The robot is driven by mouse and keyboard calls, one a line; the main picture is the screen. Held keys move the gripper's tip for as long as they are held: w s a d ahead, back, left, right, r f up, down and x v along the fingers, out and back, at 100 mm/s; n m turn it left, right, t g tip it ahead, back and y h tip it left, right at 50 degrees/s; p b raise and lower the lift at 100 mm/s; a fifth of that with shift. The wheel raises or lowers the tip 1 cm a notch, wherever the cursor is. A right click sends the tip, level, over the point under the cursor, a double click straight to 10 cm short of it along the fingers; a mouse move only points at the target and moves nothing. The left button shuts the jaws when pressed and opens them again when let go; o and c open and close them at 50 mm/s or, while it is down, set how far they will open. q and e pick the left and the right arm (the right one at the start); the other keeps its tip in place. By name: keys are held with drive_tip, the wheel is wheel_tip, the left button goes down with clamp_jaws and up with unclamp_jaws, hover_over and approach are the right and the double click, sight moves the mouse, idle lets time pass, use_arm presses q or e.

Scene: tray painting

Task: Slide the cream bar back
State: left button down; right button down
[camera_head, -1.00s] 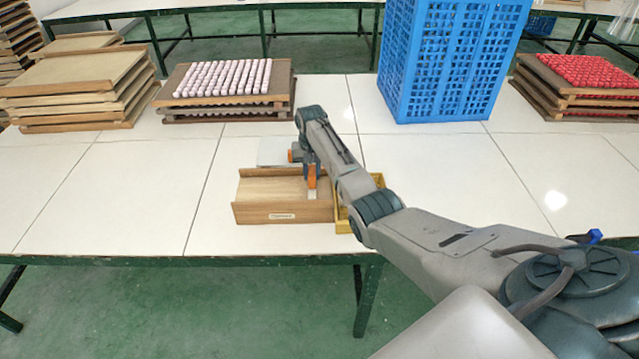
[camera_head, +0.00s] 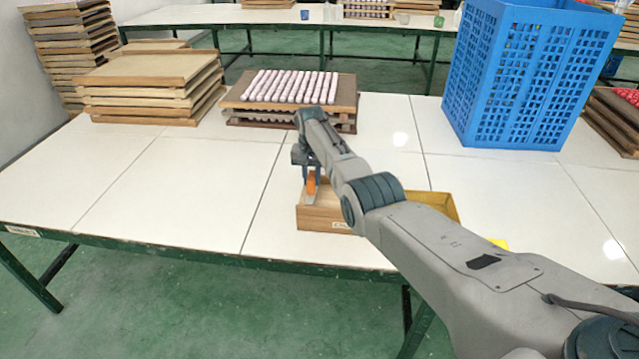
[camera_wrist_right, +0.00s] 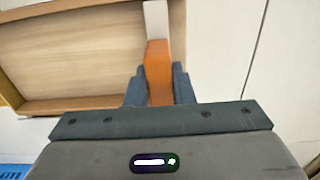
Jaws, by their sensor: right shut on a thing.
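The cream bar (camera_wrist_right: 156,20) shows at the top of the right wrist view, with an orange part (camera_wrist_right: 158,70) running from it into my jaws. My right gripper (camera_wrist_right: 158,88) is shut on this orange part. In the head view my right gripper (camera_head: 311,188) is at the left end of a shallow wooden tray (camera_head: 325,220). My forearm hides much of this tray. In the right wrist view the tray (camera_wrist_right: 75,60) lies to the left, and the bar is by its end wall. Whether the bar touches the tray floor, I cannot tell. My left gripper is not in view.
A yellow tray (camera_head: 435,203) adjoins the wooden tray on the right, partly behind my arm. A rack of pale pink pieces (camera_head: 290,87), stacked wooden trays (camera_head: 150,80) and a tall blue crate (camera_head: 530,75) stand behind. The white table (camera_head: 170,190) is clear on the left.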

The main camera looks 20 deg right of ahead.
drive_tip(key=shift+w+a+r, duration=0.1)
drive_tip(key=shift+a, duration=0.05)
drive_tip(key=c, duration=1.5)
unclamp_jaws()
drive_tip(key=shift+c, duration=0.2)
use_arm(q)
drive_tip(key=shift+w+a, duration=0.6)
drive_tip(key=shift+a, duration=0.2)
use_arm(e)
drive_tip(key=o, duration=0.3)
drive_tip(key=shift+w+a, duration=0.1)
drive_tip(key=shift+a, duration=0.05)
drive_tip(key=shift+r, duration=0.1)
wheel_tip(320, 180, up, 10)
drive_tip(key=shift+f+b, duration=0.25)
drive_tip(key=shift+b, duration=0.55)
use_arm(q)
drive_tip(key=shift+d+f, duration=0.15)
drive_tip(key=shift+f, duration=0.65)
use_arm(e)
drive_tip(key=shift+r, duration=0.45)
